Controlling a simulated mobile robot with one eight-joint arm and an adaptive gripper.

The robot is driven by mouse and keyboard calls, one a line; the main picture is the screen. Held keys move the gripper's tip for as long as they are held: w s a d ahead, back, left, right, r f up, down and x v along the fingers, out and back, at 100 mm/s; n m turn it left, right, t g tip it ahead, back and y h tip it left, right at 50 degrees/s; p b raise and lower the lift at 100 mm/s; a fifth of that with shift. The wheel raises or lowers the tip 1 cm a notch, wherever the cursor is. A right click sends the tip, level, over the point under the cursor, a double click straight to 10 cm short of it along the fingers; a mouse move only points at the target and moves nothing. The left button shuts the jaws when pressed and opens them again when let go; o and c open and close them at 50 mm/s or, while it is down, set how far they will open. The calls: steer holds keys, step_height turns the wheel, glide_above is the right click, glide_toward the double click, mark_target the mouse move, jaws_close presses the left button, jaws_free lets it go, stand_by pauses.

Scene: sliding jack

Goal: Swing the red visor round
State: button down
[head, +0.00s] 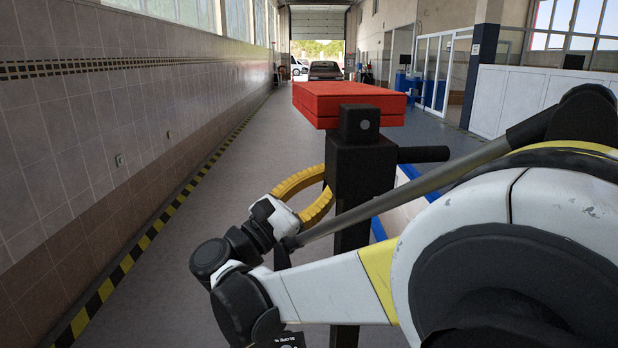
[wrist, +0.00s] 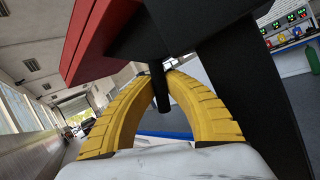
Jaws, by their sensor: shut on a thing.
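The red visor (head: 350,98) is a thick flat slab on top of a black post (head: 360,180). In the wrist view the red visor (wrist: 92,35) is at the upper left, with a dark part below it. My gripper (head: 326,182) has curved yellow fingers and is at the left side of the post, below the visor. In the wrist view my gripper (wrist: 163,72) has its fingertips closed around a short black rod (wrist: 163,95). The rod sticks out from the dark part. In the head view the gripped rod cannot be made out.
Another black bar (head: 424,154) sticks out to the right of the post. A tiled wall (head: 130,110) with a yellow-black striped edge runs along the left. The floor (head: 215,215) between wall and post is clear. A car (head: 325,70) stands far back by the open door.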

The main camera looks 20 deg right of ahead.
steer(key=s+a+n+t+y+p, duration=0.7)
steer(key=n+t+y+p, duration=0.3)
steer(key=y, duration=0.6)
steer(key=shift+s+a+t, duration=0.3)
steer(key=shift+s+t, duration=0.1)
steer(key=shift+s, duration=0.65)
steer(key=c, duration=2.2)
jaws_free()
steer(key=shift+n, duration=0.3)
